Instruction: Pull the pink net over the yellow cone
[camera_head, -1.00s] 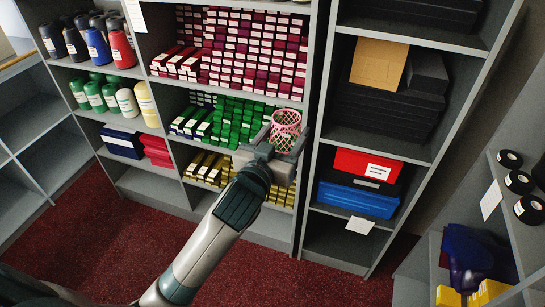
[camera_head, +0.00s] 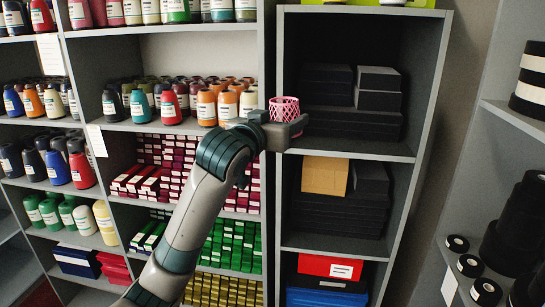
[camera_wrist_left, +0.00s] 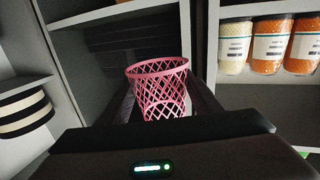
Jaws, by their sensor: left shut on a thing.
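The pink net (camera_head: 284,106), an open lattice basket shape, is held upright in my left gripper (camera_head: 285,124), which is shut on it. It also fills the middle of the left wrist view (camera_wrist_left: 159,88), wide mouth up, its lower end hidden by the gripper. A pale yellow cone (camera_head: 104,221) stands at the right end of a row on the left shelf, lower than the net and well to its left. Nothing covers this cone. My right gripper is not in view.
Rows of coloured cones (camera_head: 150,102) fill the shelves left of my arm. Dark boxes (camera_head: 350,115) stand in the compartment behind the net. An upright divider (camera_head: 270,60) separates the bays. Black rolls (camera_head: 470,265) sit on the right shelf.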

